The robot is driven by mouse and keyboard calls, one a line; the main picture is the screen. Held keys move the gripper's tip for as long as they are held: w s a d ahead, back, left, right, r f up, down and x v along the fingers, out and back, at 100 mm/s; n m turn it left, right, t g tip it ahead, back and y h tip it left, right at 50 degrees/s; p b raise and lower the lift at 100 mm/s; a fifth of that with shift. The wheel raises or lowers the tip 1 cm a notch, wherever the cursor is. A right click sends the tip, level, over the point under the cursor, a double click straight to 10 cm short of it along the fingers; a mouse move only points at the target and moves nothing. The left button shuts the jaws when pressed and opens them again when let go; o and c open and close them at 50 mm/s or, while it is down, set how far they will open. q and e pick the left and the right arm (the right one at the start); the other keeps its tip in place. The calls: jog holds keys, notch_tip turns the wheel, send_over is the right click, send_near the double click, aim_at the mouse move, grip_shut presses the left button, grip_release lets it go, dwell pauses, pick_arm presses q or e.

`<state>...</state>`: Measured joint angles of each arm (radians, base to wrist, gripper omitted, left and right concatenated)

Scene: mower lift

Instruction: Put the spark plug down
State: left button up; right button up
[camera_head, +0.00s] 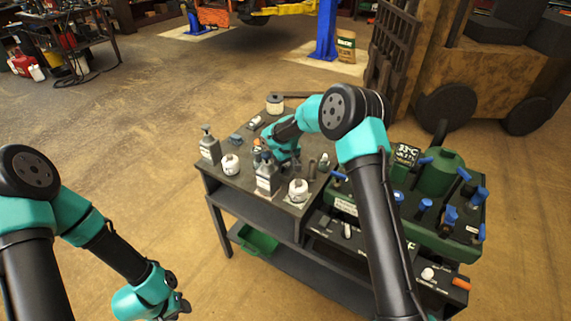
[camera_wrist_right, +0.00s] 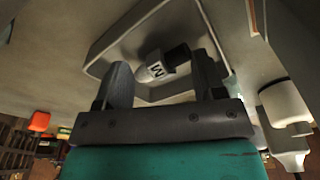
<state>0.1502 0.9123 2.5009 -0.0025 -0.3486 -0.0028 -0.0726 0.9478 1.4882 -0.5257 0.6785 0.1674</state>
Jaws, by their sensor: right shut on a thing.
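The spark plug (camera_wrist_right: 155,70), a small white piece with a dark end and a letter on it, shows between the fingers of my right gripper (camera_wrist_right: 165,82) in the right wrist view. My right gripper is shut on it, just above a shallow grey tray (camera_wrist_right: 110,45). I cannot tell whether the plug touches the tray. In the head view my right gripper (camera_head: 266,149) is over the dark cart top (camera_head: 235,181), mostly hidden by its own arm. My left gripper (camera_head: 182,304) hangs low at the bottom left, away from the cart; its jaws are too small to read.
Pump bottles (camera_head: 210,148) and white-topped jars (camera_head: 230,164) stand close around my right gripper. A green case (camera_head: 437,174) and blue-handled tools (camera_head: 448,214) lie to the right. A green bin (camera_head: 258,240) sits on the lower shelf.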

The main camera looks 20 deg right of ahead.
aim_at(287, 169)
jog(key=o, duration=0.7)
jog(key=r, duration=0.4)
jog(key=s+r, duration=0.1)
jog(key=r, duration=0.7)
jog(key=shift+s+d+r, duration=0.1)
jog(key=shift+s+d, duration=0.1)
